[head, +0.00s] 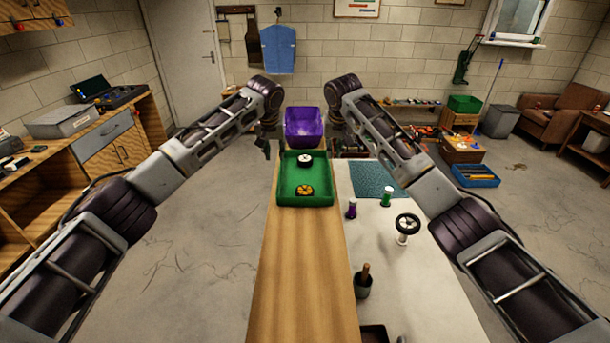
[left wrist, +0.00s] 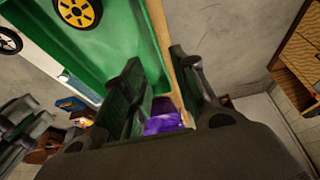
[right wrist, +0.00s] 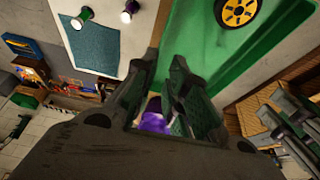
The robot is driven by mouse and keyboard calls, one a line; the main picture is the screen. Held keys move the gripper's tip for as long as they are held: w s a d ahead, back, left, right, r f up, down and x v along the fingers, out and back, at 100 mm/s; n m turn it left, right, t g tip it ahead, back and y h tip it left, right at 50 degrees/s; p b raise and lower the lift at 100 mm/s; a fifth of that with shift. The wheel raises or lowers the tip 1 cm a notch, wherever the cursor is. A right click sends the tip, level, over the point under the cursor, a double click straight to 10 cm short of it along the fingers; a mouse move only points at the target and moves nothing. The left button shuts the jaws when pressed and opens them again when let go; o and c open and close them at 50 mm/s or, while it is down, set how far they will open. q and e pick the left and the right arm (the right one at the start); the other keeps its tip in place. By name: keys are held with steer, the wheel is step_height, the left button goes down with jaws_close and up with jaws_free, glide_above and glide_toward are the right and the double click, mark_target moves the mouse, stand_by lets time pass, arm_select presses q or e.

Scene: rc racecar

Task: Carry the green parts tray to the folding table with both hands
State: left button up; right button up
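The green parts tray (head: 289,190) sits level on a long wooden top. It holds a black wheel with a white hub (head: 305,159) and a yellow wheel (head: 304,190). My left gripper (head: 266,146) is at the tray's far left corner; in the left wrist view (left wrist: 155,75) its fingers are apart, around the tray's side wall (left wrist: 152,30). My right gripper (right wrist: 164,75) is at the opposite side, its fingers apart near the tray wall (right wrist: 178,30). Contact with the wall cannot be told. In the head view the right fingers are mostly hidden by the arm.
A purple bin (head: 305,125) stands just behind the tray. A white tabletop (head: 400,290) adjoins on the right, with a teal mat (head: 372,180), spools, a wheel on a stand (head: 407,225) and a dark cup (head: 363,285). The floor at left is clear.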

arm_select(q)
steer(key=shift+s+d+r, duration=0.2)
steer(key=shift+d+r, duration=0.05)
steer(key=shift+r, duration=0.25)
arm_select(e)
steer(key=shift+r, duration=0.1)
arm_select(q)
steer(key=shift+w+f, duration=0.15)
